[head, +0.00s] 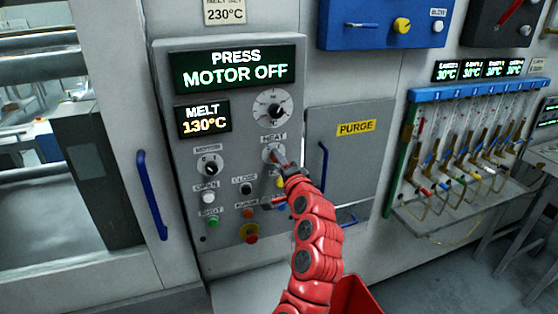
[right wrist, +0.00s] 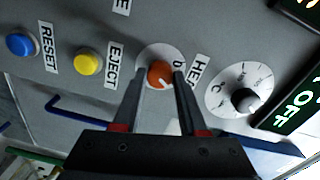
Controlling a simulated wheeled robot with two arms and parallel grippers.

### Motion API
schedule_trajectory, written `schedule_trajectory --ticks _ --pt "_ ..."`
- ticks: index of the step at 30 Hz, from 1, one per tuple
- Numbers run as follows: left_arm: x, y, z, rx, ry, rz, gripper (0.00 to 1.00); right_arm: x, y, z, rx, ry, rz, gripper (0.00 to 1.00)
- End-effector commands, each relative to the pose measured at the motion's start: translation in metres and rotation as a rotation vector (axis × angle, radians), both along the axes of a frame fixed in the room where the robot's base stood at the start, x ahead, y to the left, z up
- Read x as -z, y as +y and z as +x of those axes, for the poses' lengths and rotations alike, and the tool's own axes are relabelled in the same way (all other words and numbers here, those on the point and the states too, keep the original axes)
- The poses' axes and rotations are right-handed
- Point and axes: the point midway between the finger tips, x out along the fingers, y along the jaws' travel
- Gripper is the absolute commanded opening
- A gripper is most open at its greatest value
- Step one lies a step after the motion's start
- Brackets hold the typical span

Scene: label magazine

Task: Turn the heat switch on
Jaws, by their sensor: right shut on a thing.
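The heat switch is an orange round knob (right wrist: 160,75) on a white dial plate under the label HEAT. In the head view its plate (head: 268,152) is partly covered by my right gripper (head: 274,160). In the right wrist view the two dark fingers of my right gripper (right wrist: 158,80) stand on either side of the knob and are shut on it. A small pale mark shows on the knob; I cannot tell its setting for sure. My left gripper is not in view.
The panel (head: 170,70) displays PRESS MOTOR OFF and MELT 130°C. A temperature dial (head: 271,106) sits above the switch, and a motor switch (head: 209,164) to its left. Several push buttons and a red stop knob (head: 250,233) lie below. A purge door (head: 345,160) is on the right.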

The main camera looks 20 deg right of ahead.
Motion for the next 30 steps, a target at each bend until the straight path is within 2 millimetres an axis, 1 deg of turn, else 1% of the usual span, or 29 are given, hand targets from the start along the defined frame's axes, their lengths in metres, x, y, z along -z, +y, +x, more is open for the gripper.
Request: schedule_trajectory --ticks 6,18,19,21,23,24,30 --pt "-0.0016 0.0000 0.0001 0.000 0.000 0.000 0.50 0.0006 -0.0003 -0.0001 0.001 0.002 0.037 0.00" --pt "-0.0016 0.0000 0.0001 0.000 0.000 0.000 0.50 0.0009 -0.0005 -0.0001 0.001 0.002 0.042 0.00" --pt "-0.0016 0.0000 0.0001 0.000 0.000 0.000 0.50 0.0010 -0.0005 -0.0001 0.001 0.002 0.042 0.45" --pt "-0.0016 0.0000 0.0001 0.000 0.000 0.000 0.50 0.0008 -0.0006 -0.0001 0.001 0.002 0.042 0.58" --pt "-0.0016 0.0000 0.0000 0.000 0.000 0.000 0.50 0.0007 -0.0005 -0.0001 0.001 0.002 0.042 0.68" --pt "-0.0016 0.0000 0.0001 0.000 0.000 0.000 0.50 0.0006 -0.0005 -0.0001 0.001 0.002 0.041 0.71" --pt "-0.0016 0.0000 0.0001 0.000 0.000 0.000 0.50 0.0004 -0.0004 -0.0001 0.001 0.001 0.041 0.71"
